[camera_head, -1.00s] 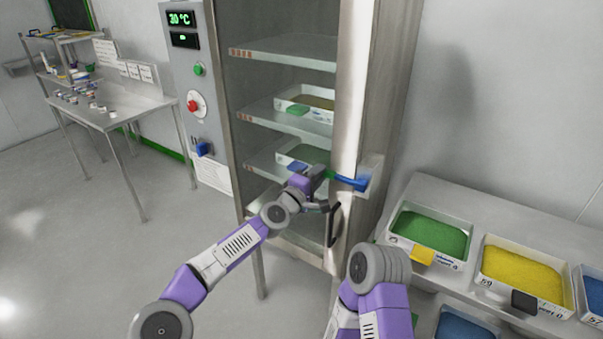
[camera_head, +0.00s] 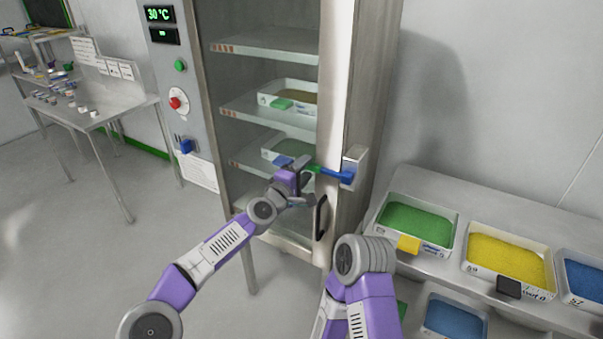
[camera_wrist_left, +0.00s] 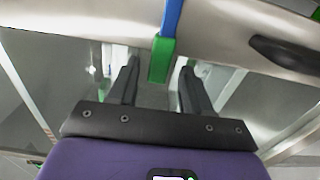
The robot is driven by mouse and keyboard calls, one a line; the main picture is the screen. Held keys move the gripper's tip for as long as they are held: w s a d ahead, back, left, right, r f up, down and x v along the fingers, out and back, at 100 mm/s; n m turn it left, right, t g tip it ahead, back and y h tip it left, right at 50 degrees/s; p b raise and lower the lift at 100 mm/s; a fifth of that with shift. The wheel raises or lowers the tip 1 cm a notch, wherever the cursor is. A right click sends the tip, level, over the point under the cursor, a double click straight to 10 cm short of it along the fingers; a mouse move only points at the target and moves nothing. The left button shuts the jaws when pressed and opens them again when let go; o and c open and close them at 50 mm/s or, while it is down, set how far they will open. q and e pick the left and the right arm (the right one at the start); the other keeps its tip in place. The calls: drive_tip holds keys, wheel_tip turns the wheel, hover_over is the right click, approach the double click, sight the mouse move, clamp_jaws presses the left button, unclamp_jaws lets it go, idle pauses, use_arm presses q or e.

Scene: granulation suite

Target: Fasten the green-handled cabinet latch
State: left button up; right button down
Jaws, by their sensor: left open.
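The cabinet latch is a blue bar (camera_head: 336,174) with a green handle end (camera_head: 313,169). It lies nearly level across the edge of the cabinet door, its blue end at a bracket (camera_head: 355,160) on the right. My left gripper (camera_head: 306,183) is open at the green end. In the left wrist view, the green handle (camera_wrist_left: 161,62) lies between the two spread fingers of the gripper (camera_wrist_left: 158,76), with a gap on each side, and the blue bar (camera_wrist_left: 172,18) runs up from it. My right arm shows at the lower middle; its gripper is out of view.
The drying cabinet's glass door stands in its frame, with a black pull handle (camera_head: 321,217) just below the latch. Trays of green (camera_head: 450,241) and yellow granules (camera_head: 470,266) stand on a rack at right. A steel table (camera_head: 128,105) stands at far left.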

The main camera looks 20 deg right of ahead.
use_arm(q)
drive_tip(key=v, duration=0.7)
drive_tip(key=shift+s+a, duration=0.2)
drive_tip(key=shift+a, duration=0.05)
idle(0.4)
drive_tip(key=s+a+f+m+g+y+p, duration=0.1)
drive_tip(key=s+a+f+y, duration=0.2)
drive_tip(key=f, duration=0.6)
drive_tip(key=s+a+f+m+g+y+p, duration=0.1)
drive_tip(key=s+a+f+g, duration=0.1)
drive_tip(key=a+f, duration=0.6)
drive_tip(key=s+a+f+m+g+y+p, duration=0.1)
drive_tip(key=s+a+f+y, duration=0.15)
drive_tip(key=f, duration=0.85)
drive_tip(key=s+a+f+g+y, duration=0.1)
drive_tip(key=s+a+f+g, duration=0.1)
drive_tip(key=s+a+f, duration=0.2)
drive_tip(key=s+a+f+m+g+y+p, duration=0.1)
drive_tip(key=s+a+f, duration=0.3)
drive_tip(key=s+a, duration=0.5)
drive_tip(key=s+a+f+g+y+p, duration=0.1)
drive_tip(key=s+a+f+g+y, duration=0.1)
drive_tip(key=s+a+f, duration=0.2)
drive_tip(key=s+a, duration=0.3)
drive_tip(key=s, duration=0.4)
drive_tip(key=shift+a+f+m+g, duration=0.25)
drive_tip(key=shift+f+m+g, duration=0.05)
drive_tip(key=shift+f+g, duration=0.1)
